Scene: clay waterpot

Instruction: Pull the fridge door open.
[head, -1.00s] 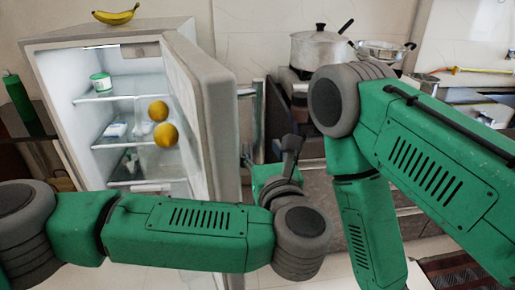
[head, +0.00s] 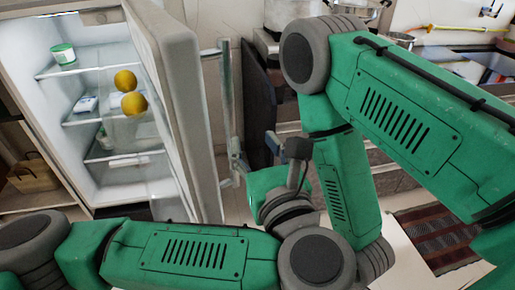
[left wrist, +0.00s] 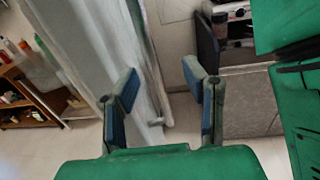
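The fridge (head: 60,100) stands at the left of the head view with its door (head: 172,90) swung open and the lit shelves showing. The door's vertical metal handle (head: 227,100) is on its outer face. My left gripper (head: 255,157) is by the lower end of the handle. In the left wrist view my left gripper (left wrist: 162,83) is open, its fingers apart. The handle (left wrist: 154,60) shows in the gap between them, beside the pale door (left wrist: 85,60). I cannot tell whether the fingers reach around it or touch it. My right gripper is out of view.
Two yellow fruits (head: 129,93) and a green-and-white tub (head: 63,56) are inside the fridge. A counter with drawers (head: 385,165) stands behind my right arm. A patterned rug (head: 440,238) lies at the lower right. A wooden shelf (left wrist: 30,95) stands beyond the door.

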